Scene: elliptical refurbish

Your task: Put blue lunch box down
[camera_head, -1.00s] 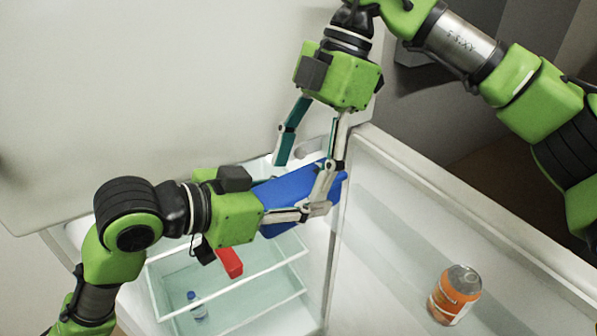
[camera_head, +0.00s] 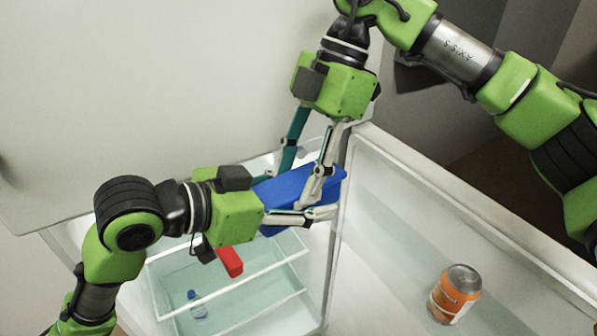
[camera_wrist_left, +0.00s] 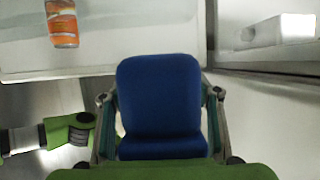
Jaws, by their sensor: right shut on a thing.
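The blue lunch box (camera_head: 290,184) is held in the air, tilted, in front of the open fridge in the head view. My left gripper (camera_head: 308,207) is shut on it, with one finger along its near side. In the left wrist view the blue lunch box (camera_wrist_left: 160,95) sits between both left fingers. My right gripper (camera_head: 299,178) reaches down from above and is shut on the same lunch box, one finger across its front and one behind. The far fingers are partly hidden in the head view.
Below is a clear drawer (camera_head: 225,322) with a red item (camera_head: 230,261) and a small blue-capped bottle (camera_head: 196,304). An orange can (camera_head: 454,294) stands on the open door (camera_head: 395,215) at right. The wall between drawer and door is close to the lunch box.

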